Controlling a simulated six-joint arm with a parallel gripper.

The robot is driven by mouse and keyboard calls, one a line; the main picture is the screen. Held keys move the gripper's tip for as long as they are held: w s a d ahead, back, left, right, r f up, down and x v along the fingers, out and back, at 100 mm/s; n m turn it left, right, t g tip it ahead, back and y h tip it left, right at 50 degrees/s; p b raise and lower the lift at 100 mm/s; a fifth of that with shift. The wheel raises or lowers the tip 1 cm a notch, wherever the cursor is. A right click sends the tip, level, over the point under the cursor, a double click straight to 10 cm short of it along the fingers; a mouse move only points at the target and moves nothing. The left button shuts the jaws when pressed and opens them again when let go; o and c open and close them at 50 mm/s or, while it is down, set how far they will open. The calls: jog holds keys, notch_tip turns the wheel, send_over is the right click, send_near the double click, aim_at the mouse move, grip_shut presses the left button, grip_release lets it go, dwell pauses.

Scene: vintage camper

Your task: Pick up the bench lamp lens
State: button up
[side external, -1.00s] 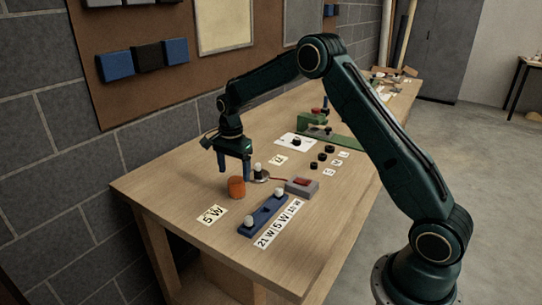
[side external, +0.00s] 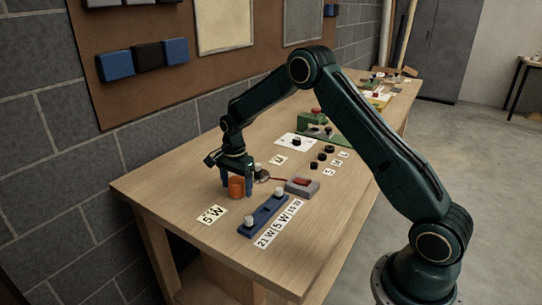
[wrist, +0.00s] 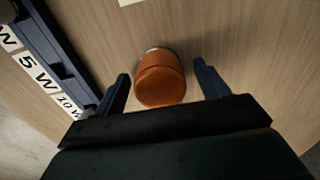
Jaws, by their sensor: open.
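The bench lamp lens appears to be the orange cylinder (side external: 236,187), standing upright on the wooden bench; it also shows in the wrist view (wrist: 160,78). My gripper (side external: 237,186) is low over the bench with its fingers pointing down, one on each side of the lens. In the wrist view my gripper (wrist: 160,88) is open, with a gap between each finger and the lens. The lens base is partly hidden under its top in the wrist view.
A blue holder (side external: 262,216) with white-topped bulbs and a wattage strip (side external: 280,225) lies near the lens. A grey box with a red switch (side external: 302,187) and a small bulb socket (side external: 262,175) are close by.

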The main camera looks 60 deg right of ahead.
aim_at(236, 180)
dwell(0.4)
jog(key=c, duration=1.1)
jog(key=shift+o, duration=0.2)
jog(key=shift+r, duration=0.1)
notch_tip(236, 180, up, 20)
dwell(0.3)
